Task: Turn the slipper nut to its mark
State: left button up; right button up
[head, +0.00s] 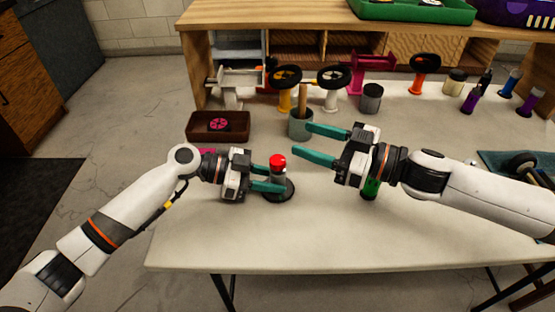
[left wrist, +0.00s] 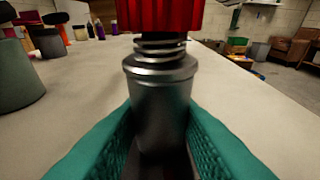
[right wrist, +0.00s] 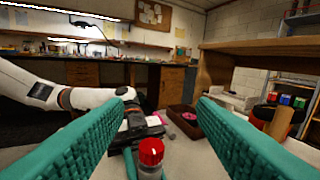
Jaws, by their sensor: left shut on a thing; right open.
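The slipper nut (head: 277,160) is a red ribbed cap on top of a grey metal post with a spring and a dark round base (head: 279,195). It stands upright on the table. My left gripper (head: 283,185) is shut on the grey post below the nut; the left wrist view shows the post (left wrist: 162,100) between the teal fingers, with the spring and red nut (left wrist: 160,14) above. My right gripper (head: 300,141) is open and empty, up and right of the nut. In the right wrist view the nut (right wrist: 151,151) shows low between the fingers, with a white mark on its top.
A brown tray (head: 190,128) with a pink wheel lies behind left. A grey-green cup (head: 300,126) holding a wooden handle stands just behind the grippers. A green bottle (head: 371,188) is under my right arm. The table's front is clear.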

send_near(277, 160)
jog(key=shift+w+a+f+m+g, duration=0.15)
jog(key=shift+w+a, duration=0.2)
jog(key=shift+a, duration=0.2)
jog(key=shift+w+a+f+m+g, duration=0.15)
jog(key=shift+w+a, duration=0.15)
jog(key=shift+a, duration=0.25)
jog(key=x, duration=0.7)
jog(key=shift+w+a, duration=0.2)
jog(key=c, duration=1)
jog(key=shift+s+t, duration=0.1)
jog(key=shift+t, duration=0.3)
